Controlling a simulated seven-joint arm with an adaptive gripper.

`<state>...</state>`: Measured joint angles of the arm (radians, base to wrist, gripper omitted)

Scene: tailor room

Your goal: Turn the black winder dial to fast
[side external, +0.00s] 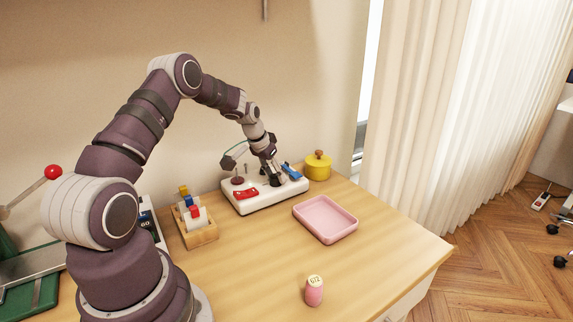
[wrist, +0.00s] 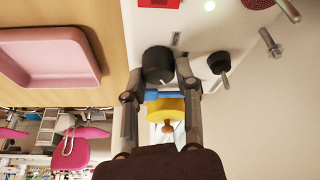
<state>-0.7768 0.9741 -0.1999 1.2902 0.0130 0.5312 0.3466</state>
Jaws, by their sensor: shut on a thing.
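The black winder dial (wrist: 157,66) is a round knob on a white winder base (wrist: 215,25). In the wrist view my gripper (wrist: 164,72) has its two fingers on either side of the dial, shut on it. A white pointer line shows on the dial, and small dark lettering stands beside it; I cannot read which setting it marks. In the side view my gripper (side external: 271,168) reaches down to the white base (side external: 262,200), and its fingers largely hide the dial there.
A yellow pot (side external: 318,167) stands behind right. A pink tray (side external: 325,219) lies in front right, a pink spool (side external: 314,291) nearer. A wooden spool rack (side external: 194,222) is at left.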

